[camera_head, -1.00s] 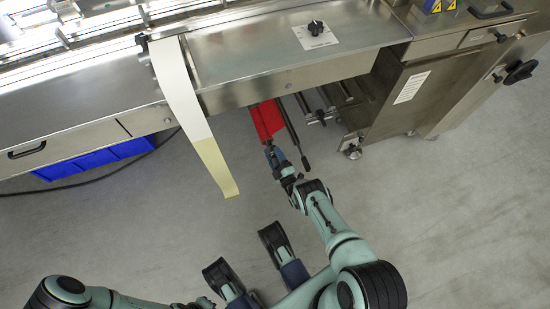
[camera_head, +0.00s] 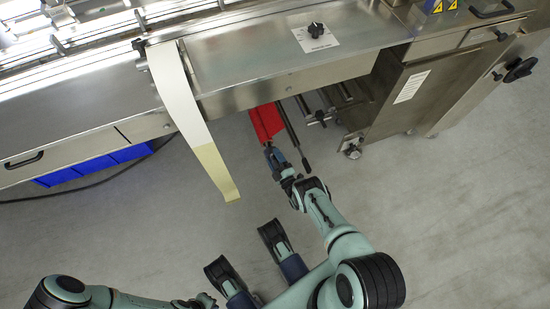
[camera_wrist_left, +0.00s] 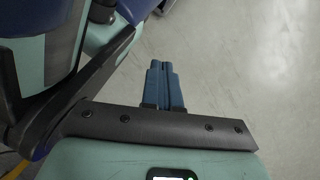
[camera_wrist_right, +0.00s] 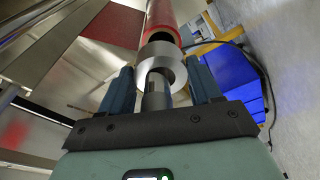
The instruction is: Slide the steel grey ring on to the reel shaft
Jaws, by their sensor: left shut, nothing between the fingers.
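The steel grey ring (camera_wrist_right: 159,55) is in front of the red roll in the right wrist view. The grey end of the reel shaft (camera_wrist_right: 154,94) shows at the ring's hole, and the ring appears to sit around it, off centre. My right gripper (camera_wrist_right: 162,72) has its blue fingers spread, one on each side of the ring. In the head view this gripper (camera_head: 273,152) is just below the red roll, where the ring is too small to make out. My left gripper (camera_wrist_left: 163,68) is shut and empty, low in the head view (camera_head: 208,300).
The red roll (camera_head: 267,121) is under the machine's front edge, beside a dark rod (camera_head: 293,130). A pale film strip (camera_head: 190,110) hangs to its left. Blue bins (camera_head: 95,163) are at far left, a steel cabinet (camera_head: 400,105) at right. The floor in front is clear.

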